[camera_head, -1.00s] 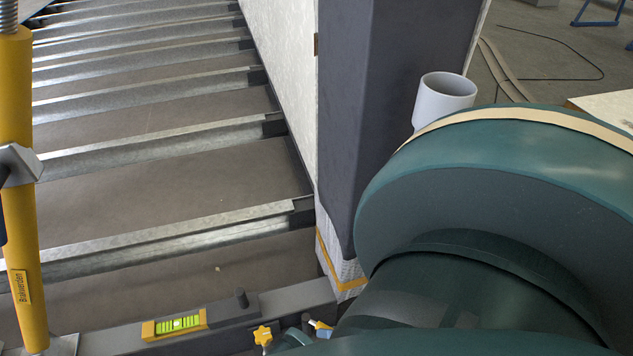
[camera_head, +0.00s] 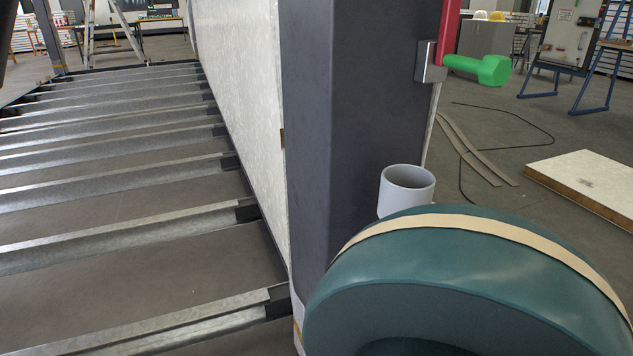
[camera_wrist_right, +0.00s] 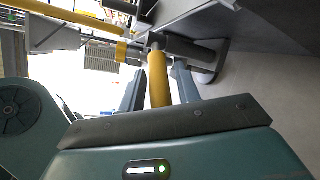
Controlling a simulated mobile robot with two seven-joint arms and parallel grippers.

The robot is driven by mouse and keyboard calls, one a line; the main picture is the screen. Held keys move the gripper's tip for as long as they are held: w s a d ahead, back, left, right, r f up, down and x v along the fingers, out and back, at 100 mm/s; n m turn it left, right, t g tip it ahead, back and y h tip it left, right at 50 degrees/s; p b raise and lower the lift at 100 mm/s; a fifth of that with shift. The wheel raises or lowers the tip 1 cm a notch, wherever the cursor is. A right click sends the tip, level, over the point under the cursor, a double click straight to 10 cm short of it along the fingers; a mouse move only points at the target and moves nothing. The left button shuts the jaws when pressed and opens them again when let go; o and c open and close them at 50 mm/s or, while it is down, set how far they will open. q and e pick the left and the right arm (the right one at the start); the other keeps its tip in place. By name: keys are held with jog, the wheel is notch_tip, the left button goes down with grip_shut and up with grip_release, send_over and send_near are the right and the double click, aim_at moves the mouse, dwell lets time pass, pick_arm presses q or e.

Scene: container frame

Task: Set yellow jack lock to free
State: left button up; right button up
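In the right wrist view a yellow cylindrical bar (camera_wrist_right: 158,80) stands between the two fingers of my right gripper (camera_wrist_right: 160,75). The fingers are spread, one on each side of the bar, and I see no clear grip on it. The bar's far end meets dark metal parts. A longer yellow pole (camera_wrist_right: 65,14) runs across the upper left of that view. I cannot tell which yellow part is the jack lock or how it is set. In the head view no yellow jack shows, and neither gripper is in sight.
In the head view a dark post (camera_head: 345,130) and pale wall panel (camera_head: 240,110) stand beside metal floor beams (camera_head: 120,225). A grey cup-like tube (camera_head: 405,188) is by the post. A green handle (camera_head: 482,68) sits on a red bar (camera_head: 447,30). A pale board (camera_head: 590,180) lies right.

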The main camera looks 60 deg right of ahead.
jog(key=shift+o, duration=0.7)
jog(key=shift+s+d+r, duration=0.1)
jog(key=shift+s+d, duration=0.05)
pick_arm(q)
jog(key=shift+w+f+n+y+p, duration=0.1)
jog(key=shift+f+n+y+p, duration=0.2)
jog(key=shift+f+n, duration=0.1)
pick_arm(e)
jog(key=v, duration=1.2)
jog(key=shift+s, duration=0.35)
jog(key=shift+d, duration=0.1)
jog(key=shift+c, duration=0.2)
